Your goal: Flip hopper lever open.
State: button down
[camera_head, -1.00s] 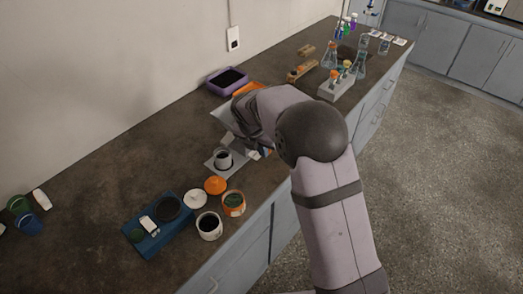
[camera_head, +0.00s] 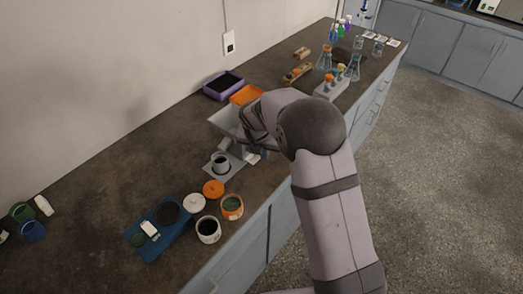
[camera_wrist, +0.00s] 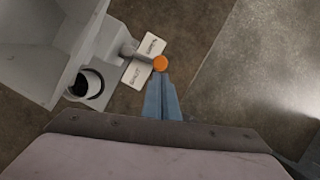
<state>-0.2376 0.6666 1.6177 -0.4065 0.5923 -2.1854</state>
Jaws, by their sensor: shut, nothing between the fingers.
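The grey hopper (camera_wrist: 45,40) fills the upper left of the wrist view. In the head view the hopper (camera_head: 224,121) is partly hidden behind my arm. Its lever shows in the wrist view as a short grey rod with an orange round knob (camera_wrist: 160,63). My gripper (camera_wrist: 163,80) is shut, its blue fingers together, with the tips right at the knob; I cannot tell whether they touch it. In the head view my fingers are mostly hidden by my arm. A cup with dark contents (camera_wrist: 87,84) stands below the hopper; it also shows in the head view (camera_head: 220,162).
In the head view, orange and white lids, open jars (camera_head: 208,230) and a blue scale (camera_head: 150,240) stand nearer; an orange tray (camera_head: 246,94) lies behind the hopper.

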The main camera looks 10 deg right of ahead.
jog(key=shift+w+d+p, duration=0.4)
jog(key=shift+d+p, duration=0.2)
jog(key=shift+p, duration=0.2)
jog(key=shift+a, duration=0.1)
jog(key=shift+s+a, duration=0.2)
jog(key=shift+a, duration=0.5)
jog(key=s+a+r+b, duration=0.1)
jog(key=s+r+b, duration=0.1)
jog(key=s+r, duration=0.5)
jog(key=shift+v, duration=1.2)
